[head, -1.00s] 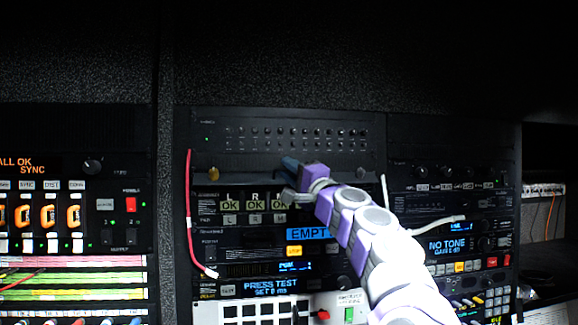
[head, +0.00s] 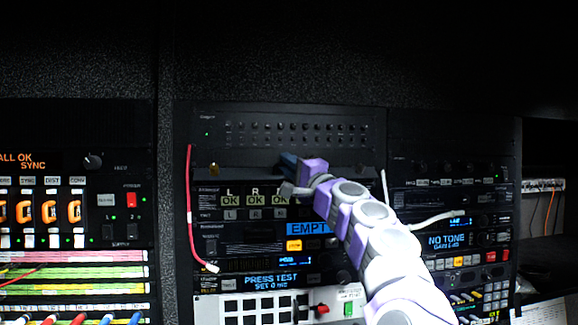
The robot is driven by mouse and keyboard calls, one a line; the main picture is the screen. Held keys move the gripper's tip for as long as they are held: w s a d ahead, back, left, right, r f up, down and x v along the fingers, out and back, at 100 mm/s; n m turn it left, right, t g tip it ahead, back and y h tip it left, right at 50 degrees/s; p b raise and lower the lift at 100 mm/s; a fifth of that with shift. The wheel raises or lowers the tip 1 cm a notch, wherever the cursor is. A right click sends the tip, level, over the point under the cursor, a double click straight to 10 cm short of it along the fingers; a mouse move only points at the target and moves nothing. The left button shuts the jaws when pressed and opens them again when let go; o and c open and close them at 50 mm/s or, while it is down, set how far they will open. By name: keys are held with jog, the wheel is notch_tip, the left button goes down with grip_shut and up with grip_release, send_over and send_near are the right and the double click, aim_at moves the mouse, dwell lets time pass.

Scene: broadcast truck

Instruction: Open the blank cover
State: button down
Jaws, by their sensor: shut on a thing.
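The blank cover (head: 245,168) is the plain dark strip in the middle rack, below a panel with rows of small knobs. A brass screw (head: 214,168) shows at its left end. My gripper (head: 287,176) is at the middle of the cover and shut on it, near its lower edge. The purple and white arm reaches in from the lower right and hides part of the cover's right half. The exact grip point is dark and small. The cover's lower edge seems to stand slightly out from the rack; how far I cannot tell.
Below the cover is a unit with L, R and OK tiles (head: 254,200). A red cable (head: 189,210) hangs at the left and a white cable (head: 436,219) runs at the right. The space before the racks looks open.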

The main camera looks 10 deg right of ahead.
jog(key=shift+r, duration=0.1)
dwell(0.7)
jog(key=shift+r+m+g+h+p, duration=0.3)
jog(key=shift+r+h+p, duration=0.1)
jog(key=shift+p, duration=0.65)
jog(key=shift+w+d+r+m+g+h+p, duration=0.1)
jog(key=shift+d+m+g+h+p, duration=0.1)
jog(key=shift+m+g+h+p, duration=0.25)
jog(key=shift+w+a+r+m+g+h, duration=0.15)
jog(key=shift+w+r+m+g+h, duration=0.15)
jog(key=shift+g, duration=0.45)
jog(key=shift+s+f+m+h, duration=0.1)
jog(key=shift+f+m+h, duration=0.05)
jog(key=shift+m+h, duration=0.1)
jog(key=shift+g, duration=0.3)
jog(key=c, duration=1.5)
grip_release()
jog(key=shift+f, duration=0.1)
jog(key=shift+s, duration=0.1)
